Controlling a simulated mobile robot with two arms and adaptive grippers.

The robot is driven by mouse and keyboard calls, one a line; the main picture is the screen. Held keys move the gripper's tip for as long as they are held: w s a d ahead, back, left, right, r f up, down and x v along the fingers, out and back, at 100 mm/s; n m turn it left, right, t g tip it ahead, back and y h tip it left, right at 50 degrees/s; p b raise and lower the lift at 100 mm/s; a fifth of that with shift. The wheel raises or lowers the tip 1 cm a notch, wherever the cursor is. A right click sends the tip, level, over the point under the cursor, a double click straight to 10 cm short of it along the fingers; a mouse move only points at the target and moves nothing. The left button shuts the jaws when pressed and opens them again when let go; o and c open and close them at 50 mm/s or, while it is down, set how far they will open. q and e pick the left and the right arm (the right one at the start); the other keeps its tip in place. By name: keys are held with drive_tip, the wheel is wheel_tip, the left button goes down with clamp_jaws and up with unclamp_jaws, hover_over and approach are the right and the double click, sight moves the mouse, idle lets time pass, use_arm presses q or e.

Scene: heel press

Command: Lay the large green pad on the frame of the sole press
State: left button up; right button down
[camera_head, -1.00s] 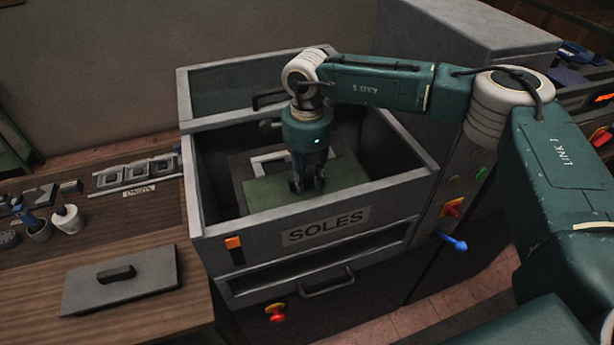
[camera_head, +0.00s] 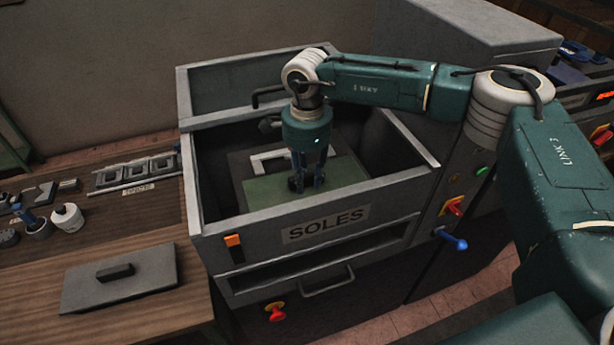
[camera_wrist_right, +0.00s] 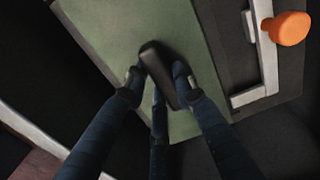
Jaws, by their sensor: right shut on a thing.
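The large green pad (camera_head: 275,192) is inside the open grey box of the sole press (camera_head: 240,212), which is marked SOLES. My right gripper (camera_head: 307,185) is above the pad and points down at it. In the right wrist view its fingers (camera_wrist_right: 165,78) are shut on the black handle (camera_wrist_right: 163,70) of the green pad (camera_wrist_right: 120,35). A light frame (camera_head: 270,162) shows behind the pad and is partly covered by it. I cannot tell whether the pad touches the frame. My left gripper is not in view.
The box walls stand around my right gripper. An orange knob (camera_wrist_right: 291,28) is beside the pad in the wrist view. A grey plate with a black handle (camera_head: 120,280) lies on the wooden bench at left. Small cups (camera_head: 67,217) and a metal rack (camera_head: 136,172) are behind it.

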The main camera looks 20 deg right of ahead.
drive_tip(key=shift+f+b, duration=0.3)
drive_tip(key=shift+b, duration=0.05)
drive_tip(key=c, duration=1.3)
unclamp_jaws()
drive_tip(key=shift+c, duration=0.2)
drive_tip(key=shift+s+f, duration=0.1)
wheel_tip(320, 180, up, 12)
